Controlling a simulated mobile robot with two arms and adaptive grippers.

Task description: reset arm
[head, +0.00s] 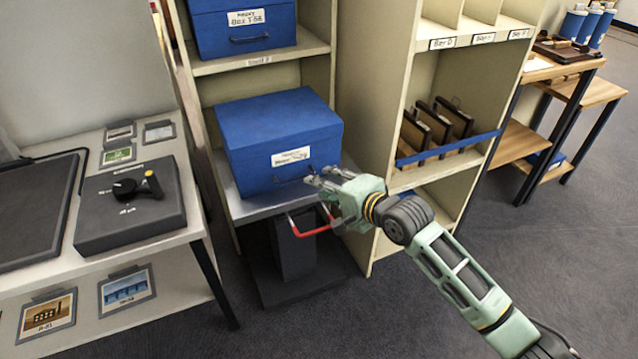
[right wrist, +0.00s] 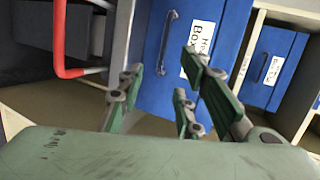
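My right gripper (head: 324,188) is in front of the lower blue box, near its label and handle. In the right wrist view its fingers (right wrist: 160,88) are spread apart with nothing between them. The lower blue box (head: 275,135) has a lid, a white label and a dark handle. It sits on a grey platform (head: 245,206); its front face also shows in the right wrist view (right wrist: 172,75). I cannot tell whether a fingertip touches the box. My left gripper is not in view.
A red-handled bar (head: 308,232) is just below my right gripper. Another blue box (head: 240,30) stands on the shelf above. A shelf unit (head: 390,130) with a blue strap is to the right. A table with a black control box (head: 130,215) is left. Floor is open at right.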

